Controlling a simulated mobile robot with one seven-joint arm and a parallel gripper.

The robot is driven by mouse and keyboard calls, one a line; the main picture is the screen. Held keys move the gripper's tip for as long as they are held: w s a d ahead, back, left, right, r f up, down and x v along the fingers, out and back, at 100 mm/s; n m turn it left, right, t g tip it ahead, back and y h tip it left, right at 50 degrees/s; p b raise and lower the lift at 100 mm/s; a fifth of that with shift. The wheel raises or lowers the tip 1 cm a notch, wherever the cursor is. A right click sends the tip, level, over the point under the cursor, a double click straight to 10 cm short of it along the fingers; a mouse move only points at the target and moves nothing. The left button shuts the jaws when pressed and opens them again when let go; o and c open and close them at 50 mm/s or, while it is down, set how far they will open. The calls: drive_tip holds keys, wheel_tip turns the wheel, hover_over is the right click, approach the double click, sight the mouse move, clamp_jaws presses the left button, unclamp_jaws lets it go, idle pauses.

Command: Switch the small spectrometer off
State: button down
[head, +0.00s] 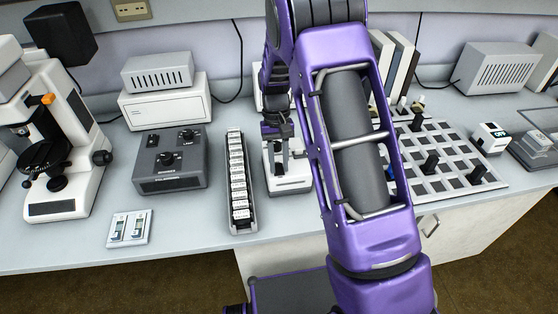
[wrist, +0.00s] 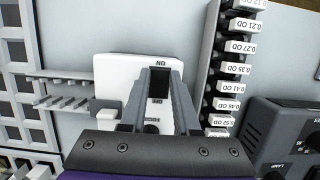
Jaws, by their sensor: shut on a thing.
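The small spectrometer is a low white box (head: 294,180) on the bench, partly hidden by my arm in the head view. In the wrist view its white top (wrist: 112,75) fills the middle, with the printed word ON upside down beyond the fingertips and other lettering nearer. My gripper (head: 277,166) points down onto this top. In the wrist view my gripper's fingers (wrist: 160,76) straddle a dark slot-like area by the lettering. They are shut on what looks like the power switch, which they largely hide, so its position cannot be told.
A long rack of labelled OD filters (head: 239,190) stands close on the left. Further left is a grey lamp control box (head: 170,172). A breadboard-like plate with dark posts (head: 438,182) lies on the right. A microscope (head: 68,130) stands at the far left.

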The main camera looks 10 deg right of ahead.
drive_tip(key=c, duration=0.6)
unclamp_jaws()
drive_tip(key=shift+c, duration=0.2)
drive_tip(key=shift+r, duration=0.1)
drive_tip(key=p+v, duration=0.1)
drive_tip(key=v, duration=1.6)
drive_tip(key=shift+r, duration=0.15)
